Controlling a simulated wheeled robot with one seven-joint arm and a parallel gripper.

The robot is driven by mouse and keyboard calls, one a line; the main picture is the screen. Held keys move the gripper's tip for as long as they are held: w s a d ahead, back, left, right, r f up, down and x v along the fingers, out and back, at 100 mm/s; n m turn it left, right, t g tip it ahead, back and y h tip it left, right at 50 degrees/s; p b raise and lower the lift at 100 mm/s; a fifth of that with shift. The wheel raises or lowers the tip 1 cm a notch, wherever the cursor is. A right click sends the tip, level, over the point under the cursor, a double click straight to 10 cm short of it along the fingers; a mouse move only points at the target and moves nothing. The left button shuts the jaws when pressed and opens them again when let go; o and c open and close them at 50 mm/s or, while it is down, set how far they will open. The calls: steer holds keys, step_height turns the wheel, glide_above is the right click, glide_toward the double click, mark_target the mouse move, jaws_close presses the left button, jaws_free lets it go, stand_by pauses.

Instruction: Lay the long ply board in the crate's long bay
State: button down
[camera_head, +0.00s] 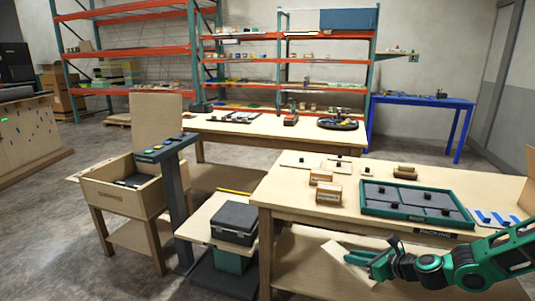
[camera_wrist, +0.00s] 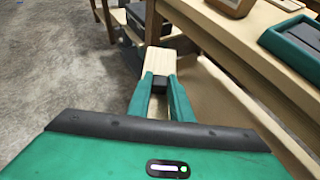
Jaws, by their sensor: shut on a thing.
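My gripper (camera_head: 362,259) is low in front of the packing table's front edge, at the lower right of the head view. It is shut on the black knob (camera_wrist: 158,82) of a pale ply board (camera_head: 343,266). The board is tilted and held clear of the table top; its pale face also shows beyond my fingers in the wrist view (camera_wrist: 160,60). The green-rimmed crate (camera_head: 366,210) with grey bays lies flat on the table, up and to the right of my gripper. Its near corner shows at the right of the wrist view (camera_wrist: 283,48). Part of the board is hidden by my fingers.
The packing table (camera_head: 290,203) stands between my gripper and the crate, its front edge above the board. Small wooden boxes (camera_head: 328,192) and knobbed boards (camera_head: 300,160) sit left of and behind the crate. A dark grey case (camera_head: 234,218) stands left of the table on a low stand.

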steer(key=shift+s+d+r+m+h, duration=0.1)
steer(key=shift+d+m+h, duration=0.05)
steer(key=shift+m+h, duration=0.2)
steer(key=shift+d+r+t, duration=0.1)
steer(key=shift+r+t, duration=0.2)
steer(key=shift+r, duration=0.05)
step_height(320, 180, up, 13)
steer(key=w+m+h, duration=0.2)
steer(key=shift+w+f+t, duration=0.15)
steer(key=shift+w+t, duration=0.2)
steer(key=shift+t, duration=0.05)
steer(key=shift+m, duration=0.25)
steer(key=shift+s, duration=0.1)
